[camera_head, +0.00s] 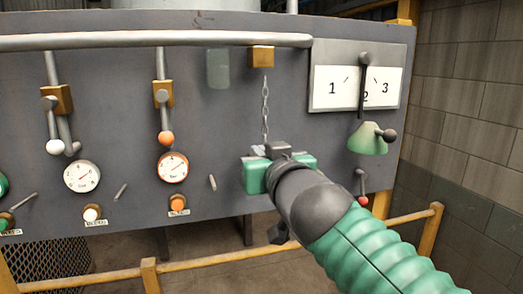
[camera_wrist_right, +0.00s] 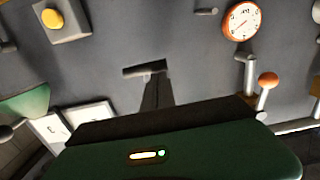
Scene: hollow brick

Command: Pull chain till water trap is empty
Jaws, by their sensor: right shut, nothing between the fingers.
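The chain (camera_head: 265,108) hangs straight down from a brass block (camera_head: 261,57) under the long pipe in the head view. Its lower end is hidden behind my right gripper (camera_head: 268,152) or runs into a light grey piece beside it; I cannot tell which. A cloudy grey-green glass cylinder (camera_head: 218,68), perhaps the water trap, sits left of the brass block; its content is unclear. My right gripper is shut and empty, in front of the panel at the chain's lower end. Its fingers also show in the wrist view (camera_wrist_right: 146,70), where I cannot make out the chain. My left gripper is out of view.
The panel carries gauges (camera_head: 172,167), levers (camera_head: 166,138) and buttons. Right of the chain are a numbered plate (camera_head: 357,88) with a pointer and a green bell-shaped part (camera_head: 368,138). A yellow rail (camera_head: 220,259) runs low in front.

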